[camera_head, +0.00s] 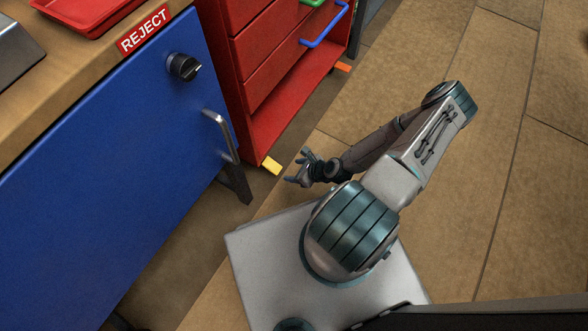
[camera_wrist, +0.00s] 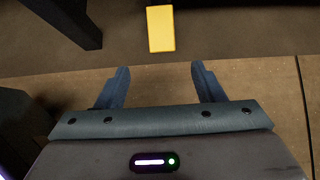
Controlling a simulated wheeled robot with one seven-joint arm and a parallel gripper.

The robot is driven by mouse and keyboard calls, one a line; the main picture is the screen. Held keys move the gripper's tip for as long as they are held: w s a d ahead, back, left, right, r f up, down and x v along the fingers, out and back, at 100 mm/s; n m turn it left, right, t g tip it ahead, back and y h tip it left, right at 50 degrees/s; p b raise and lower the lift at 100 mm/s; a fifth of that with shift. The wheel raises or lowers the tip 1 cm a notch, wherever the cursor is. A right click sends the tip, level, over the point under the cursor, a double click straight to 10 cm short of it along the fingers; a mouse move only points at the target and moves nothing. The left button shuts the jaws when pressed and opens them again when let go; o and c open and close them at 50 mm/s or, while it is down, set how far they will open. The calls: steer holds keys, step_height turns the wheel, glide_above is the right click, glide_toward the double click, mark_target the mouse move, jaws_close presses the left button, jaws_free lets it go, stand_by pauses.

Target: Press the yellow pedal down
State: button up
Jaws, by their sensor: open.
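The yellow pedal (camera_head: 271,165) sticks out low at the left foot of the red drawer cabinet, near the floor. In the wrist view the yellow pedal (camera_wrist: 161,28) is a flat upright rectangle at the top centre, beyond the fingertips and between their lines. My gripper (camera_head: 298,171) is open and empty, low over the floor, a little to the right of and nearer than the pedal. In the wrist view my gripper (camera_wrist: 160,70) shows two parted fingers with a clear gap to the pedal.
A red cabinet (camera_head: 262,75) has drawers with green and blue handles. An orange pedal (camera_head: 342,67) is at its right foot. A blue cabinet (camera_head: 110,130) with a black knob and metal handle stands left, its dark leg (camera_head: 236,184) close by. The wooden floor (camera_head: 500,150) at right is free.

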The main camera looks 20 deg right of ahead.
steer(key=v, duration=0.2)
steer(key=shift+s+d+r, duration=0.15)
stand_by(0.3)
steer(key=shift+p, duration=0.3)
